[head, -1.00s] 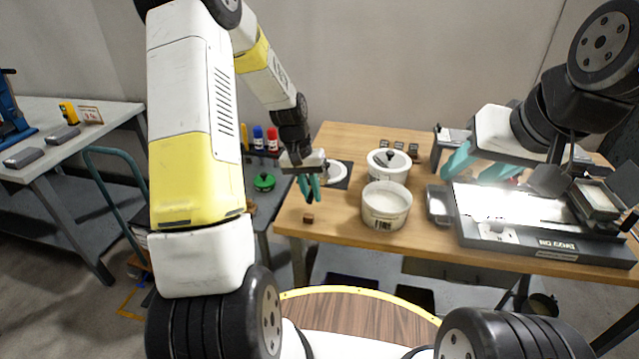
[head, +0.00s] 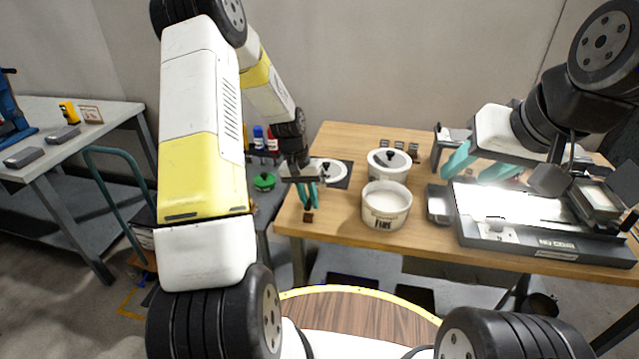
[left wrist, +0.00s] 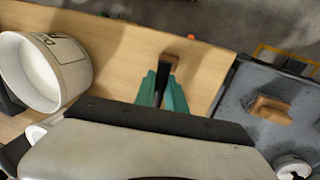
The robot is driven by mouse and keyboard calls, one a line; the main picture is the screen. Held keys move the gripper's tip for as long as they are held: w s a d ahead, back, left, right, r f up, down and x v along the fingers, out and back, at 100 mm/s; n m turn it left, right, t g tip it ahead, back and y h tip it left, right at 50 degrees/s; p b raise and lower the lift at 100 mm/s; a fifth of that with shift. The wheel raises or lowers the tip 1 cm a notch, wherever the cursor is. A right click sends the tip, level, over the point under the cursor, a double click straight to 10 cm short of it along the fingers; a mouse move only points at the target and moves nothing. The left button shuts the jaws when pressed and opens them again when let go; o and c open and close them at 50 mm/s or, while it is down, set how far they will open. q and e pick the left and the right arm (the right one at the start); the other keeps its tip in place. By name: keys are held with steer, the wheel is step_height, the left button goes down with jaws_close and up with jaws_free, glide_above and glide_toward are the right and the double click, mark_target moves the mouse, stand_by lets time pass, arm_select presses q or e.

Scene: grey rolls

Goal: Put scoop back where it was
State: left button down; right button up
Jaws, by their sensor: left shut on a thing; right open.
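The small brown piece at the table's front left corner, which I take to be the scoop (head: 308,217), looks upright. In the left wrist view a dark part of the scoop (left wrist: 170,63) shows between the fingertips; its lower part is hard to make out. My left gripper (head: 309,204), with teal fingers, is above it, pointing down and shut on it; the fingers also show in the left wrist view (left wrist: 162,90). The open white tub (head: 386,208) with white contents stands just to its right. My right gripper (head: 482,167) is open and empty behind the bright panel.
A white round lid (head: 328,171) lies on a dark mat behind my left gripper. A grey lit device (head: 545,245) fills the table's right side. A grey cart (left wrist: 240,95) with a brown item adjoins the table.

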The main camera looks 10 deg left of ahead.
arm_select(q)
steer(key=shift+f, duration=0.3)
steer(key=c, duration=1.4)
jaws_free()
steer(key=shift+a, duration=0.1)
steer(key=s+r+t, duration=0.1)
steer(key=s+r, duration=0.2)
steer(key=r, duration=0.8)
steer(key=s+r+t, duration=0.1)
steer(key=s+r, duration=0.1)
steer(key=r, duration=0.9)
steer(key=s+r+t, duration=0.1)
steer(key=s+r, duration=0.2)
steer(key=s, duration=0.3)
steer(key=s+d+r+t, duration=0.1)
steer(key=s+r+t, duration=0.1)
steer(key=s, duration=0.5)
steer(key=s+d+r+t, duration=0.1)
steer(key=s+r, duration=0.3)
steer(key=s, duration=0.2)
steer(key=shift+s+d+r, duration=0.15)
steer(key=shift+d+r, duration=0.05)
steer(key=shift+r, duration=0.15)
